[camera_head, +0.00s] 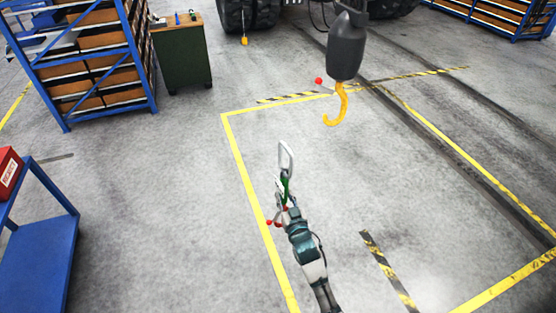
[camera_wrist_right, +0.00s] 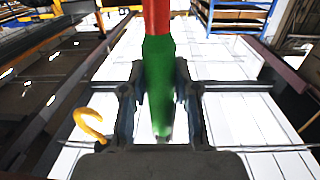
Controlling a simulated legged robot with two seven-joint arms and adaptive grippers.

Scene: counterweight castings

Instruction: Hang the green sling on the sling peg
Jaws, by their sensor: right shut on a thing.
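The green sling (camera_head: 285,188) is a small green strip in the head view, with a grey metal link (camera_head: 287,158) above it. My right gripper (camera_head: 281,207) is shut on the sling over the open floor. In the right wrist view the green sling (camera_wrist_right: 158,75) stands upright between the two dark fingers of my right gripper (camera_wrist_right: 160,95), with a red part (camera_wrist_right: 156,16) above the green. I cannot make out a sling peg in either view. My left gripper is out of view.
A yellow crane hook (camera_head: 338,105) hangs from a dark block (camera_head: 346,47), beyond and right of my right gripper. A blue shelf rack (camera_head: 63,105) and a green cabinet (camera_head: 187,62) stand upper left. A blue cart (camera_head: 45,235) is lower left. The yellow-lined floor is mostly clear.

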